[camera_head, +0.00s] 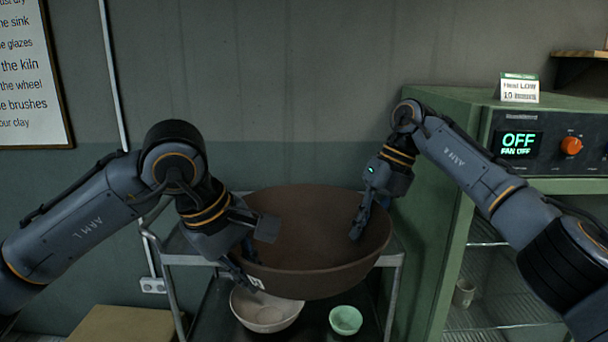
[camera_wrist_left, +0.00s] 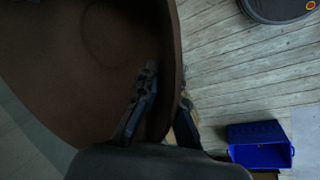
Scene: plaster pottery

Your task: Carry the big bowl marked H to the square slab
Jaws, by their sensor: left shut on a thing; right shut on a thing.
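The big brown bowl (camera_head: 315,260) is held between my two grippers in the head view, over a grey metal cart. A white mark, partly hidden and not fully readable, shows on its front. My left gripper (camera_head: 250,262) is shut on the bowl's left front rim. In the left wrist view one finger lies inside the bowl (camera_wrist_left: 100,60) and one outside, with the rim between the left gripper's fingers (camera_wrist_left: 168,98). My right gripper (camera_head: 360,222) is shut on the bowl at its right side; its fingertips show against the inner wall. I cannot make out a square slab.
On the cart's lower shelf (camera_head: 222,312) stand a pale bowl (camera_head: 265,312) and a small green bowl (camera_head: 346,320). A green cabinet (camera_head: 440,230) with a control panel stands close on the right. A blue crate (camera_wrist_left: 260,148) sits on the plank floor (camera_wrist_left: 235,60).

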